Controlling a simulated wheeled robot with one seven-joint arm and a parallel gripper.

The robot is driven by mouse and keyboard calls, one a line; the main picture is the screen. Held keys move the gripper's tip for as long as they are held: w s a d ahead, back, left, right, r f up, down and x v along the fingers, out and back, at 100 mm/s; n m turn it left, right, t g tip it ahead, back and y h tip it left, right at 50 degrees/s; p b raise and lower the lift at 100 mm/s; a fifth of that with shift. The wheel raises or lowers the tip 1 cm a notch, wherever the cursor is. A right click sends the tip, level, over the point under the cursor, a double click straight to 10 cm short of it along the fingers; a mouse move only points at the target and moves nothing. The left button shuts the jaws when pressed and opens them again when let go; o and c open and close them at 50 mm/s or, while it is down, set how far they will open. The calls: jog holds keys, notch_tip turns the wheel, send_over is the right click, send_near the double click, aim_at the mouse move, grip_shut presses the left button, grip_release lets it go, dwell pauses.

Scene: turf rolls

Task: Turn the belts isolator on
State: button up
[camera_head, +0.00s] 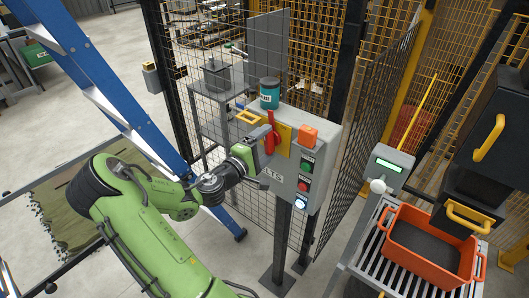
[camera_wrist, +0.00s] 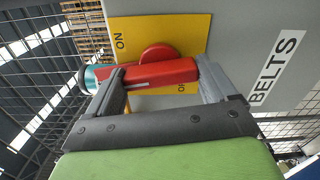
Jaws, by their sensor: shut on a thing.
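The belts isolator has a red handle (camera_head: 270,134) on a yellow plate (camera_head: 284,137), fixed to the front of a grey box (camera_head: 288,175). The wrist view shows the red handle (camera_wrist: 160,73) between the two fingers of my gripper (camera_wrist: 163,80), which is shut on it. The yellow plate (camera_wrist: 190,30) bears an ON mark near one end, and another mark is partly hidden behind the handle. A BELTS label (camera_wrist: 277,67) is on the box beside it. In the head view my gripper (camera_head: 262,142) partly hides the handle and the label.
A blue ladder (camera_head: 95,85) stands left. An orange crate (camera_head: 398,258) sits on rollers at right.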

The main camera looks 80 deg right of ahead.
jog(key=shift+m+b, duration=0.7)
jog(key=shift+m, duration=0.1)
jog(key=o, duration=0.8)
jog(key=shift+s, duration=0.1)
jog(key=shift+o, duration=0.2)
jog(key=v, duration=1.5)
jog(key=shift+a+b, duration=0.3)
jog(key=shift+b, duration=0.1)
jog(key=shift+w, duration=0.25)
